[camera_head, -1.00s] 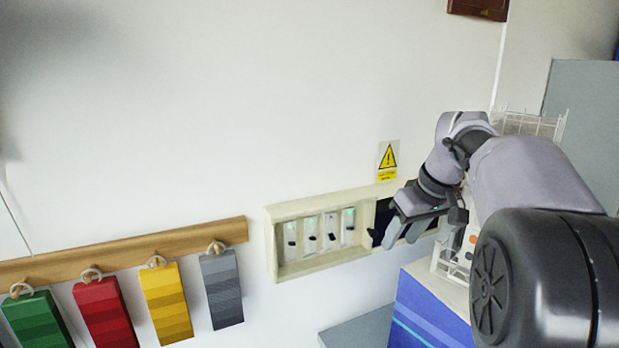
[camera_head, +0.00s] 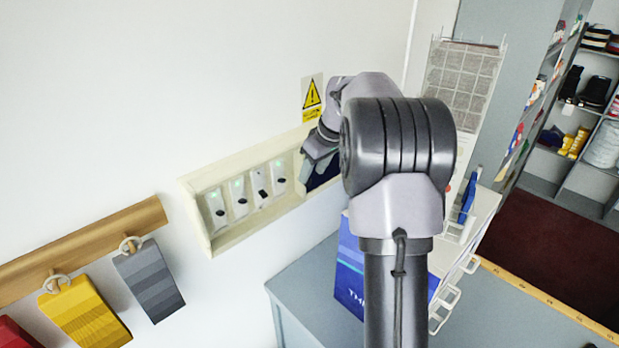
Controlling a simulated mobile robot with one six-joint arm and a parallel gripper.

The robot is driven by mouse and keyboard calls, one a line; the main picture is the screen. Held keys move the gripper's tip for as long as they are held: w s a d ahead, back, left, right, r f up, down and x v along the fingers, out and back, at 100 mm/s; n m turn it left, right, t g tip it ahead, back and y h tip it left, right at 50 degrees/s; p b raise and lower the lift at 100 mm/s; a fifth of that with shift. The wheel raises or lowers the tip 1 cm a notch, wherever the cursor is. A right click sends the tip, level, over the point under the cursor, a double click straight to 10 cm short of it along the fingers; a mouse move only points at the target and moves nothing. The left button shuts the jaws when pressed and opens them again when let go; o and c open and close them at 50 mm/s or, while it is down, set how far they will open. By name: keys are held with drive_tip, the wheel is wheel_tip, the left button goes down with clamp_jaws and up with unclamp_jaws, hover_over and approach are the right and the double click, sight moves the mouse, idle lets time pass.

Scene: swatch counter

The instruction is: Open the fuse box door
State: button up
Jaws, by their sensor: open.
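The fuse box (camera_head: 192,203) is a cream, shallow frame on the white wall, left of centre. Its left part shows several white switches (camera_head: 240,199) with green lights and black toggles. A dark blue panel (camera_head: 322,175) shows at its right end, partly behind my gripper; I cannot tell whether it is the door. My gripper (camera_head: 310,172) is open at the right end of the box, with its fingers close to the dark panel. Contact cannot be made out. My arm hides the far right of the box.
A yellow warning sign (camera_head: 312,97) is above the box. Swatches, including a grey one (camera_head: 149,281) and a yellow one (camera_head: 86,311), hang from a wooden rail (camera_head: 90,239) at left. Below right are a grey counter (camera_head: 305,300), a blue box (camera_head: 350,267) and a white rack (camera_head: 485,212).

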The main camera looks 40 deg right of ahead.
drive_tip(key=x, duration=0.3)
drive_tip(key=shift+w+f, duration=0.25)
drive_tip(key=shift+w, duration=0.05)
drive_tip(key=shift+s, duration=0.15)
clamp_jaws()
drive_tip(key=shift+r, duration=0.1)
idle(0.9)
